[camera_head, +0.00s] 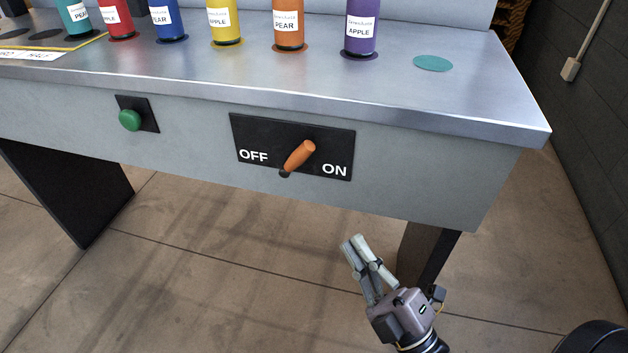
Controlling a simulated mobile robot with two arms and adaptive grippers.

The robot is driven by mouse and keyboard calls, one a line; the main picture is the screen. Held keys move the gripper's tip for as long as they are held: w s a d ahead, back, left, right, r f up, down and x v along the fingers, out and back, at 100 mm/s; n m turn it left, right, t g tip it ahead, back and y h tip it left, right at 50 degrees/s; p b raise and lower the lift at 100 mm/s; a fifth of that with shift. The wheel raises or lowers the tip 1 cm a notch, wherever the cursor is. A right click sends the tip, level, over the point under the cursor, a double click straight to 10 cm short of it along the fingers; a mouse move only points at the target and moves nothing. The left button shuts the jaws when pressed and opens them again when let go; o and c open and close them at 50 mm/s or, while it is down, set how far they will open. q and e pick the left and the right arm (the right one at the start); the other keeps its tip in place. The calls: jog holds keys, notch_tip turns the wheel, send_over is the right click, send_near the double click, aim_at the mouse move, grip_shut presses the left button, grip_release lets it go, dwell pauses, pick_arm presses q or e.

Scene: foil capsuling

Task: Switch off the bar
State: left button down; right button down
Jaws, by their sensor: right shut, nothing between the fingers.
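An orange switch lever (300,154) sits on a black plate (262,130) on the front of the metal bench. The plate reads OFF at its left and ON at its right. The lever's handle tilts up and to the right, its upper end on the ON side of the middle. My right gripper (354,246) is below and a little right of the plate, apart from it, in front of the bench. Its fingers are together, point up and to the left, and hold nothing. My left gripper is out of view.
A green push button (130,120) is left of the switch. Several labelled bottles, such as a purple one (360,32), stand on the bench top (440,100). A teal disc (433,63) there is bare. A dark bench leg (428,250) stands behind my right gripper.

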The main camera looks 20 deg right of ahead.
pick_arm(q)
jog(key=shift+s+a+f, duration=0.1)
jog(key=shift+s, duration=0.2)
pick_arm(e)
send_near(304, 160)
jog(key=shift+x, duration=3.55)
jog(key=shift+w, duration=0.1)
